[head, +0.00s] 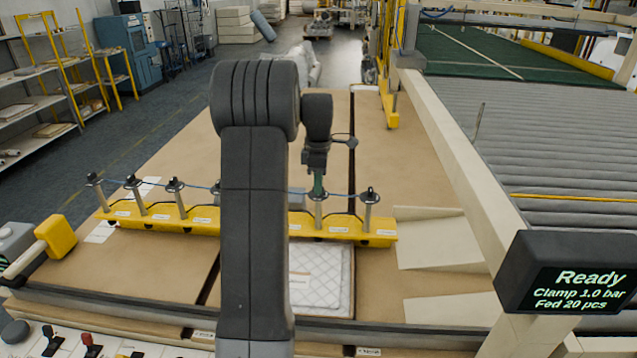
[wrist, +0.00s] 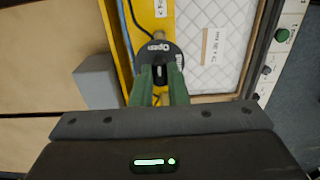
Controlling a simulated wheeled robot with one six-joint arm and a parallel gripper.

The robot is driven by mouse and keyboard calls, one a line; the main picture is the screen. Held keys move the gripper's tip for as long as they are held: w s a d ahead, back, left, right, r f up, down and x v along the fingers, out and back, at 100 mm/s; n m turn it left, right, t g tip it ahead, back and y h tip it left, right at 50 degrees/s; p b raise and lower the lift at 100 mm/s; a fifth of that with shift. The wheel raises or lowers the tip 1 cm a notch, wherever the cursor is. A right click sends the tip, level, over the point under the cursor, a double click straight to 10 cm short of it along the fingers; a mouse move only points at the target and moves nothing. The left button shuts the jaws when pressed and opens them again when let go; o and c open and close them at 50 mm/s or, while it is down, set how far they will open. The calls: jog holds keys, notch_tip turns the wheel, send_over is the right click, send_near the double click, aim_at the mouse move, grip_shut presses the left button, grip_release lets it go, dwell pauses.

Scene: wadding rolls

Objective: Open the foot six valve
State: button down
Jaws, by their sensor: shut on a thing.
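A yellow clamp bar (head: 150,222) lies across the brown board with several upright grey feet on it. My gripper (head: 318,188) is over the second foot from the right (head: 319,212). In the wrist view, the green fingers of my gripper (wrist: 160,80) are shut on a small black valve knob (wrist: 160,70). The knob stands on a dark round cap (wrist: 146,57) that reads "Open" on its far side; a label on its right side is partly hidden. The rightmost foot (head: 370,205) stands free. My arm hides part of the bar.
A white quilted pad (head: 320,270) lies in front of the bar. A grey block (wrist: 97,82) sits beside the bar. A display (head: 575,280) at the right reads "Ready, Clamp 1.0 bar, Fed 20 pcs". A roller conveyor (head: 570,130) runs along the right.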

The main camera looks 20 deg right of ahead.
dwell(0.3)
jog(key=c, duration=1.4)
grip_release()
jog(key=shift+c, duration=0.2)
jog(key=shift+r, duration=0.1)
notch_tip(320, 180, up, 14)
jog(key=b, duration=0.1)
jog(key=shift+b, duration=0.35)
jog(key=shift+f, duration=0.2)
notch_tip(320, 180, down, 14)
jog(key=shift+r+p, duration=0.1)
jog(key=shift+p, duration=0.75)
